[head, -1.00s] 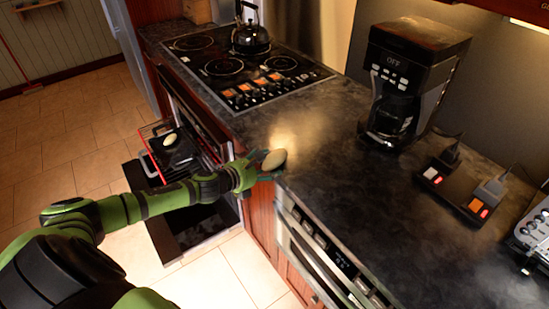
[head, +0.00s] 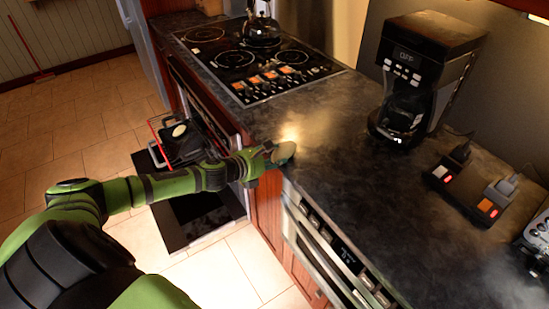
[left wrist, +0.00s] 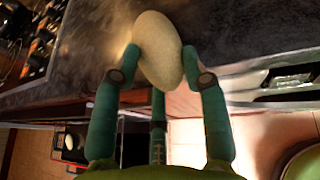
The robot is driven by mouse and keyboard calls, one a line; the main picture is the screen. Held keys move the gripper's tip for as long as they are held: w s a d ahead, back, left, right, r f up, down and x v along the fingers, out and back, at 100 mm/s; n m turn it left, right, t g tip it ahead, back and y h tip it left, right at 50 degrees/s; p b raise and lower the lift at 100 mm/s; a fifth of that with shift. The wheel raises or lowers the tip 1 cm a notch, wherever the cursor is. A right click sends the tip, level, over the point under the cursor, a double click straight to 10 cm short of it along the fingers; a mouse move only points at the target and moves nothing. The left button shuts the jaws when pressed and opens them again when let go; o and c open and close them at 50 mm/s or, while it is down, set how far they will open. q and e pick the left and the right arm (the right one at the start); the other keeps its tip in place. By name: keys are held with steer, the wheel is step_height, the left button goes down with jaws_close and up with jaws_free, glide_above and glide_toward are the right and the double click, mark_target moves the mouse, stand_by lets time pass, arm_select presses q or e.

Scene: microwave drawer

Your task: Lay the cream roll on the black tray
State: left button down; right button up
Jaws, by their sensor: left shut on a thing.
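My left gripper (head: 272,153) is shut on a cream roll (head: 284,153) at the front edge of the dark counter. In the left wrist view the oval roll (left wrist: 158,50) sits between the green fingertips of the gripper (left wrist: 160,75). I cannot tell whether it touches the counter. The black tray (head: 189,149) is low at the left, by the open oven, with another pale roll (head: 179,130) on it. The tray also shows small in the left wrist view (left wrist: 75,155). My right gripper is not in view.
The open oven door (head: 205,215) lies low below the counter. A cooktop (head: 235,60) with a kettle (head: 261,30) is at the back. A coffee maker (head: 425,75) and a black switch box (head: 470,190) stand on the right. The counter between them is clear.

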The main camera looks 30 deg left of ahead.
mark_target(288, 146)
arm_select(q)
steer(key=r, duration=0.3)
steer(key=shift+d+r, duration=0.15)
steer(key=shift+d, duration=0.15)
steer(key=s+d+r+n+y+b, duration=0.15)
steer(key=d+r, duration=0.25)
steer(key=d, duration=0.6)
steer(key=s+d+r+n+y, duration=0.25)
steer(key=d+r, duration=0.25)
steer(key=d, duration=0.4)
steer(key=s+a+n+g+y+b, duration=0.1)
steer(key=s+n+g+y, duration=0.4)
steer(key=s, duration=0.8)
steer(key=a+n+y, duration=0.1)
steer(key=n+y, duration=0.2)
steer(key=y, duration=0.1)
steer(key=shift+a+r+n, duration=0.15)
steer(key=shift+r+n, duration=0.05)
steer(key=shift+n, duration=0.1)
